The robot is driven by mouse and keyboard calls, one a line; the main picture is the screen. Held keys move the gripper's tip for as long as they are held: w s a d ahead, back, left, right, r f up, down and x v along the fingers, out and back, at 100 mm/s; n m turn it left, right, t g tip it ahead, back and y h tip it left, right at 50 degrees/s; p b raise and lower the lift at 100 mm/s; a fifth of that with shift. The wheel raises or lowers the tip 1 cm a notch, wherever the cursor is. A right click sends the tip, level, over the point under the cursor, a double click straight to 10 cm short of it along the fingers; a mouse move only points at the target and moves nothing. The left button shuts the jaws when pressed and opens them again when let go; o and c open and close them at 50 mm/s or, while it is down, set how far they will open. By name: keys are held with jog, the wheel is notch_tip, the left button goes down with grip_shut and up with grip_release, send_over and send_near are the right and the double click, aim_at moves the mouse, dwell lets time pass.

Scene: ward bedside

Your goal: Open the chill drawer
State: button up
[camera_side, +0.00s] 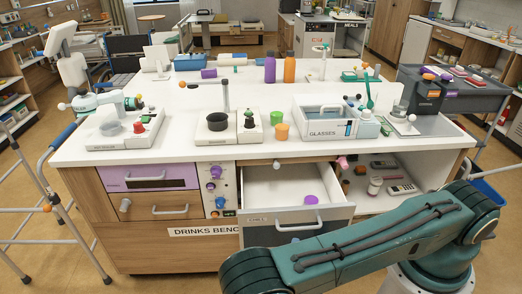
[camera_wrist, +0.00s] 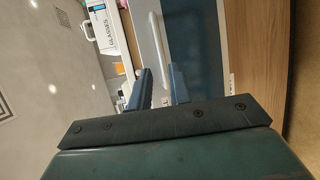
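The chill drawer (camera_side: 262,218) stands pulled out from the bench, with its white inside showing and a purple item (camera_side: 311,200) in it. Its front is grey, with a pale bar handle (camera_side: 298,226) across it. In the wrist view the handle (camera_wrist: 158,35) runs lengthwise down the drawer front (camera_wrist: 205,45). My gripper (camera_wrist: 162,78) has its two blue-grey fingers apart, near the handle's lower end in the picture. I cannot tell whether they touch it. In the side view my gripper is out of sight; my green arm passes in front of the drawer's lower right.
A glasses box (camera_side: 325,122) stands on the white bench top (camera_side: 170,150), with green and orange cups (camera_side: 282,131) beside it. A purple-fronted drawer (camera_side: 150,178) and a wooden drawer (camera_side: 160,206) are at left. An open shelf (camera_side: 375,200) holds small items at right.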

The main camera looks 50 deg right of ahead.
jog(key=shift+v, duration=1.05)
jog(key=shift+r, duration=0.1)
jog(key=w+d+r+m+g+y, duration=0.1)
jog(key=d+r+m+g+y, duration=0.3)
jog(key=r, duration=0.7)
jog(key=w+a+r+m+g+y, duration=0.15)
jog(key=r+y, duration=0.35)
jog(key=r, duration=0.5)
jog(key=s+d+r+t+y, duration=0.2)
jog(key=s+r, duration=0.4)
jog(key=r, duration=0.2)
jog(key=s+d+r+t+y, duration=0.3)
jog(key=s+r, duration=0.3)
jog(key=r, duration=0.2)
jog(key=shift+d+y, duration=0.3)
